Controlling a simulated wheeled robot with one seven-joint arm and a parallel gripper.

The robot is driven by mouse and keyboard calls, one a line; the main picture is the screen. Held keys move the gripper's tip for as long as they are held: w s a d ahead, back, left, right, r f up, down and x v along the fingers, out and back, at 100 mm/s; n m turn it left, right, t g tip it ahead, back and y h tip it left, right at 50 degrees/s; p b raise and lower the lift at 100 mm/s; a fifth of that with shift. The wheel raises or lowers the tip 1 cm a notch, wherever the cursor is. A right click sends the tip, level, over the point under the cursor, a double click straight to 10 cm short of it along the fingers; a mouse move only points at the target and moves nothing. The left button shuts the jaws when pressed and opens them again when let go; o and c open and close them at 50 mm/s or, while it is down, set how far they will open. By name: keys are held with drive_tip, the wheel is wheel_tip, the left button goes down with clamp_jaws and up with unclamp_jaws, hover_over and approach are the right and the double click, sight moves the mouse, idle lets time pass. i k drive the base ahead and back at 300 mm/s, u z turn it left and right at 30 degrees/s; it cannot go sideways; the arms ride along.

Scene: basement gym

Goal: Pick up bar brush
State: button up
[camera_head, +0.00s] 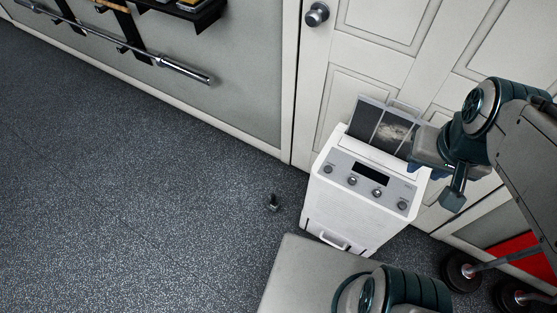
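I cannot clearly make out a bar brush. A small dark object (272,202) stands on the floor left of a white appliance; it is too small to identify. My gripper (428,165) is at the upper right, at the right side of the appliance's top. Its fingers are partly hidden by my arm and are hard to tell apart. I cannot see whether it is open or shut, or whether it holds anything.
The white appliance (352,205), with knobs and a raised dark panel (380,128), stands before a white door (350,50). A barbell bar (130,48) hangs on the left wall. Dumbbells (462,270) lie at lower right. The speckled floor (120,200) at left is clear.

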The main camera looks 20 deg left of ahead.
sight(273, 203)
drive_tip(key=k, duration=0.15)
drive_tip(key=u, duration=1.4)
drive_tip(key=i, duration=0.25)
drive_tip(key=u, duration=1.15)
drive_tip(key=i, duration=1.9)
drive_tip(key=z, duration=2.6)
